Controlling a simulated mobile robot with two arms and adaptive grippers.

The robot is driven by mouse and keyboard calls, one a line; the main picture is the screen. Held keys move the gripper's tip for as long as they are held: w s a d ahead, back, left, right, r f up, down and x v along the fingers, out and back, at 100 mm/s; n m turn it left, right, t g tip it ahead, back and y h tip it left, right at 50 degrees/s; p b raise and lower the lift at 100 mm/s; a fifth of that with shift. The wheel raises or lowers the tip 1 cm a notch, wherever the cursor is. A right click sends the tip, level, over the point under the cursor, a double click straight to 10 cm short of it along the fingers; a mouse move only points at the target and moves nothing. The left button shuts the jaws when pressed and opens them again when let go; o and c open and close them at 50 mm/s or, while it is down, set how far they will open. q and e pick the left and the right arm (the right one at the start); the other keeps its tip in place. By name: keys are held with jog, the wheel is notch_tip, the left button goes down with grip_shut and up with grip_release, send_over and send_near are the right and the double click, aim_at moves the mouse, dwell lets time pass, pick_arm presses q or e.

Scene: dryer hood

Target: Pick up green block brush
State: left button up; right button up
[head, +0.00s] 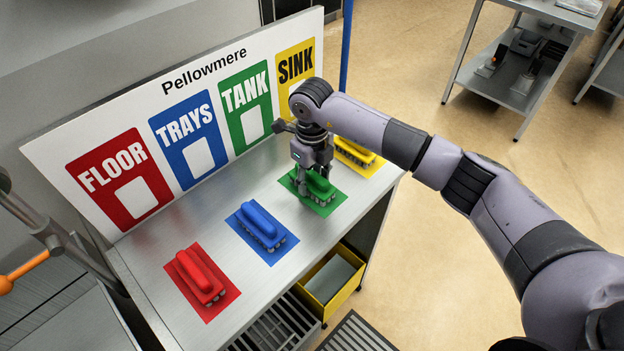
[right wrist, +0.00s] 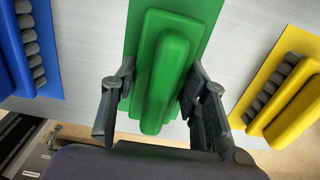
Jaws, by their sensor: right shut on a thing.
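The green block brush (head: 319,187) sits over the green mat (head: 323,207) on the metal table, below the TANK panel. My right gripper (head: 312,187) is over it from above, with its fingers at the brush's sides. In the right wrist view the green brush (right wrist: 163,70) lies between the two fingers of my right gripper (right wrist: 160,95), which is shut on it. Whether the brush still touches the mat cannot be told. My left gripper is not in view.
A blue brush (head: 262,223) and a red brush (head: 199,275) lie to the left on their mats. A yellow brush (head: 355,152) lies just behind on the right. The sign board (head: 200,120) stands along the back. A yellow bin (head: 333,280) is under the table edge.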

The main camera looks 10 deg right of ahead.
aim_at(312, 172)
notch_tip(312, 172, up, 20)
jog(key=b, duration=0.4)
jog(key=o, duration=0.6)
jog(key=c, duration=0.4)
jog(key=shift+f, duration=0.1)
